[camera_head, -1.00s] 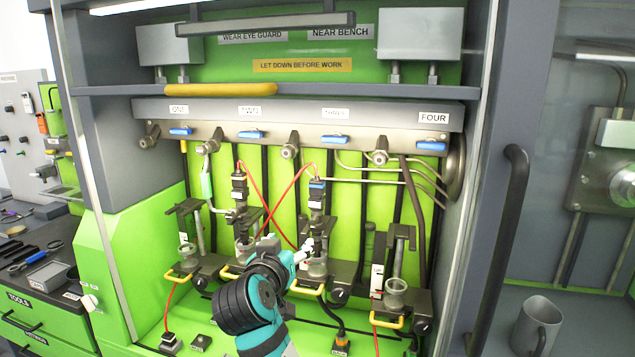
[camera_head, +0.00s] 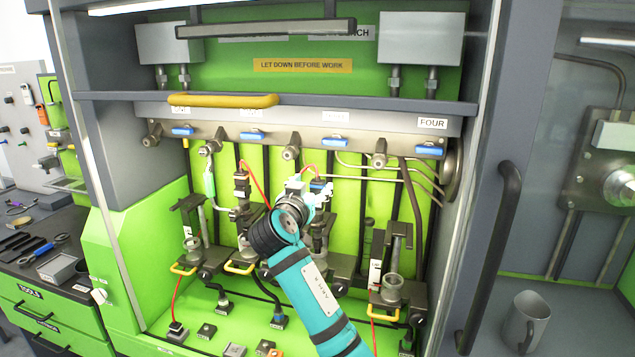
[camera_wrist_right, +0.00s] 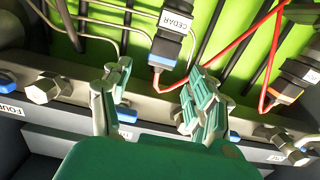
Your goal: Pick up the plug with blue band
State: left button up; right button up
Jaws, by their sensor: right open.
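The plug with the blue band (camera_head: 318,186) hangs at the third station in the head view, mostly hidden behind my right gripper (camera_head: 314,194). In the right wrist view the plug (camera_wrist_right: 171,46) is dark, with a blue ring, a white "CEDAR" label and a red wire at its end. My right gripper (camera_wrist_right: 152,85) is open and empty there. Its two teal fingers stand apart, and the plug shows beyond the gap between them. I cannot tell whether a finger touches it. My left gripper is out of view.
A second dark plug (camera_head: 241,186) with a red wire stands at the second station; it also shows in the right wrist view (camera_wrist_right: 292,78). A grey rail (camera_head: 350,146) with blue-handled valves runs above. Pipes and red wires pass close by. A grey mug (camera_head: 525,322) stands at right.

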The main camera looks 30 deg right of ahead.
aim_at(317, 181)
jog(key=p+x, duration=0.3)
jog(key=x, duration=0.1)
jog(key=shift+w+d+r, duration=0.1)
jog(key=shift+w+d, duration=0.05)
jog(key=shift+d, duration=0.1)
jog(key=shift+w+d+f, duration=0.2)
jog(key=shift+d, duration=0.05)
jog(key=shift+a, duration=0.15)
jog(key=shift+c, duration=0.3)
jog(key=shift+c, duration=1.2)
grip_shut()
jog(key=shift+r, duration=0.1)
